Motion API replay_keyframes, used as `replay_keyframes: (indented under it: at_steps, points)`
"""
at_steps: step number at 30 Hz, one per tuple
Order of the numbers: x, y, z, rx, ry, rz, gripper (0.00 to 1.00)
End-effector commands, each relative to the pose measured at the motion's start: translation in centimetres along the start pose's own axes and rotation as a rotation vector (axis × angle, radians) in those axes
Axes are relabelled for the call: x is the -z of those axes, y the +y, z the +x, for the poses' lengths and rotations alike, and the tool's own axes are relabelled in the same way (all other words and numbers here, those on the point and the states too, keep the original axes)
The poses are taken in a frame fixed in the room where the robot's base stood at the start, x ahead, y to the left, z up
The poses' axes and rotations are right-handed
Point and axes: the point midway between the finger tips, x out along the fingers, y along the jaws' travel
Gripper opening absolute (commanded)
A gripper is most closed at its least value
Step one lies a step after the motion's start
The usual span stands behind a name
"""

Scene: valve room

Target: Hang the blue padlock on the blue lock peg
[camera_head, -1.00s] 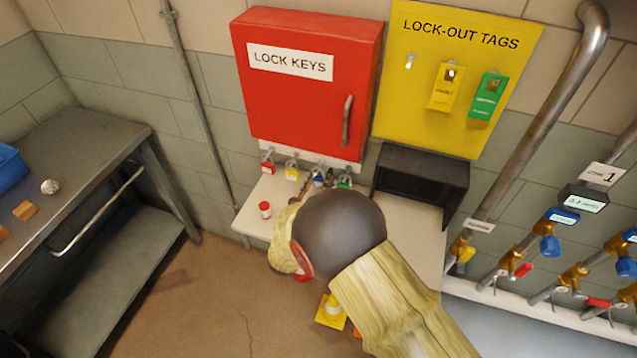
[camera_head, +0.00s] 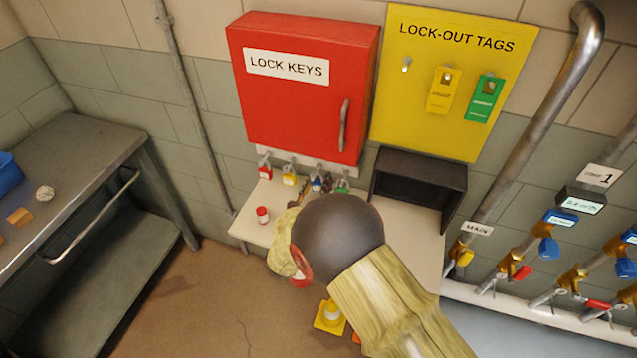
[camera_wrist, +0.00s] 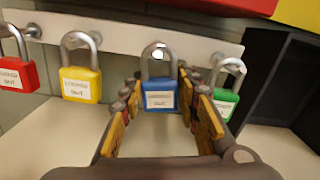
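The blue padlock (camera_wrist: 160,96) hangs upright in the wrist view, with its "locked out" label facing me. Its grey shackle is around the blue lock peg (camera_wrist: 158,53), whose bright tip shows inside the loop on the white rail. My gripper (camera_wrist: 159,88) has one finger on each side of the padlock body. Narrow gaps seem to show between the fingers and the body, so it looks open around the padlock. In the head view the blue padlock (camera_head: 317,183) shows small beneath the red key box, just beyond my arm, which hides most of the gripper.
Red (camera_wrist: 17,70), yellow (camera_wrist: 80,82) and green (camera_wrist: 226,98) padlocks hang on neighbouring pegs, the green one close to my right finger. A dark open box (camera_head: 420,187) stands right on the shelf. A small red-and-white container (camera_head: 263,214) stands left. A yellow tag board (camera_head: 420,110) is above.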

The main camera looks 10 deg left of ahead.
Motion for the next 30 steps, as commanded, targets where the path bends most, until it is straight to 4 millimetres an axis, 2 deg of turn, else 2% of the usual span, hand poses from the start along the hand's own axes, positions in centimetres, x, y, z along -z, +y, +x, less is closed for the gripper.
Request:
replay_keyframes:
  at_steps: [10,20,26,30]
  points:
    - [0.0,0.0,0.0,0.0,0.0,0.0,0.52]
    - [0.0,0.0,-0.3,-0.001,0.001,-0.001,0.52]
    - [0.0,0.1,-2.8,-0.003,0.0,-0.001,0.52]
    - [0.0,0.2,-5.8,-0.004,0.0,-0.001,0.52]
